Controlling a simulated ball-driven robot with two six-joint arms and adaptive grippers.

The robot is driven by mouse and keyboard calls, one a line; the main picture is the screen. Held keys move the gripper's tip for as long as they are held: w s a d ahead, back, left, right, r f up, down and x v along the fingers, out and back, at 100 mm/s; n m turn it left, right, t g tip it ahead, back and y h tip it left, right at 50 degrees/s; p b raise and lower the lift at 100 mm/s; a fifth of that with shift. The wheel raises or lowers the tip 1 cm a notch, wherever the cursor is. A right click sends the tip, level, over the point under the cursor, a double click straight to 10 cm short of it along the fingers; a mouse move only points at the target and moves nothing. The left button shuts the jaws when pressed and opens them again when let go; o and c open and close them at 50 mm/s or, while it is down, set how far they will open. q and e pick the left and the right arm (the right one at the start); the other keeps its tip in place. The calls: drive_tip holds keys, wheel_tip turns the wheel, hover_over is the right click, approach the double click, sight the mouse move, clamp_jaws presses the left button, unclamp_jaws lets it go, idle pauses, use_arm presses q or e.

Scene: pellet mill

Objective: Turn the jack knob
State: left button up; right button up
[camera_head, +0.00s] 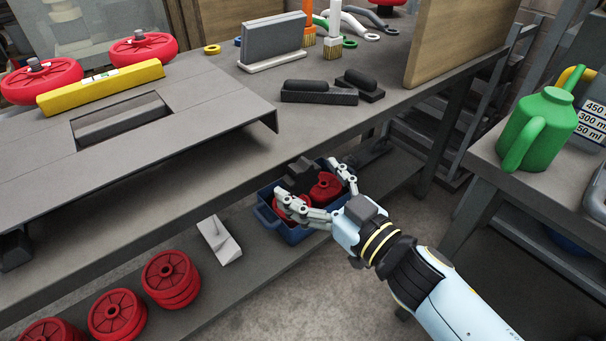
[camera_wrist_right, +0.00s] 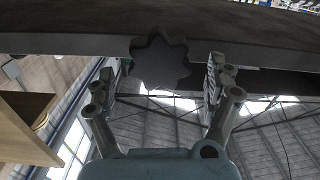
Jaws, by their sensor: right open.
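The jack knob (camera_head: 302,174) is dark and lobed, below the front edge of the workbench. In the right wrist view the knob (camera_wrist_right: 160,64) is a dark star shape against the bench underside. My right gripper (camera_head: 310,181) is open, with one finger on each side of the knob in the picture. In the right wrist view the fingers of the right gripper (camera_wrist_right: 160,80) also stand left and right of it, with a gap on both sides. I cannot tell how deep the knob sits between them. My left gripper is not in view.
A blue crate (camera_head: 291,235) with red parts stands on the lower shelf below the knob. Red wheels (camera_head: 171,279) lie on that shelf. The workbench (camera_head: 330,121) edge is close above my right gripper. A green can (camera_head: 541,130) stands on the right table.

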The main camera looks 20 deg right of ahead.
drive_tip(key=shift+x, duration=1.1)
drive_tip(key=shift+c, duration=0.2)
drive_tip(key=c, duration=1.1)
